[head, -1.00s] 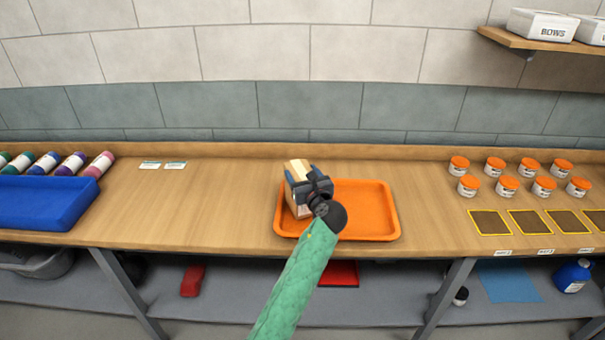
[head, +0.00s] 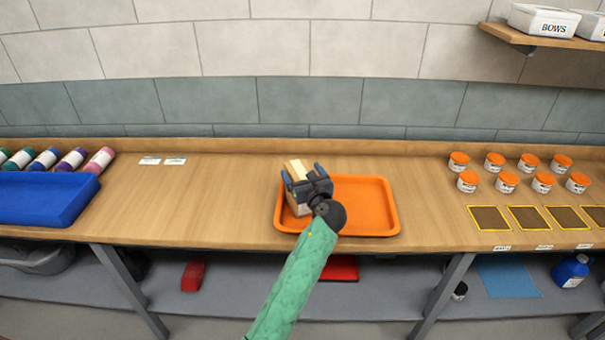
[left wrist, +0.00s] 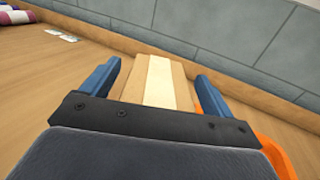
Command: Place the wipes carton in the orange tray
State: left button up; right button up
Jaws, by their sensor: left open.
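The wipes carton (head: 297,168), a tan box with a cream stripe on top, stands at the left side of the orange tray (head: 375,208). Its lower part looks to be inside the tray's left rim, but my gripper hides part of its base. My left gripper (head: 305,179) is open at the carton, with a blue finger on either side. In the left wrist view the carton (left wrist: 158,85) lies between the spread fingers, with gaps beside it. The tray's orange rim (left wrist: 275,155) shows at the right there. My right gripper is not in view.
A blue tray (head: 45,200) and several bottles (head: 70,160) are at the left of the bench. Several orange-lidded jars (head: 507,182) and dark yellow-edged mats (head: 530,219) are at the right.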

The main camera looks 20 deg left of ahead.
pick_arm(q)
jog(key=shift+r, duration=0.25)
jog(key=b+v, duration=0.3)
jog(key=v, duration=0.9)
jog(key=shift+r+b, duration=0.2)
jog(key=shift+b, duration=0.15)
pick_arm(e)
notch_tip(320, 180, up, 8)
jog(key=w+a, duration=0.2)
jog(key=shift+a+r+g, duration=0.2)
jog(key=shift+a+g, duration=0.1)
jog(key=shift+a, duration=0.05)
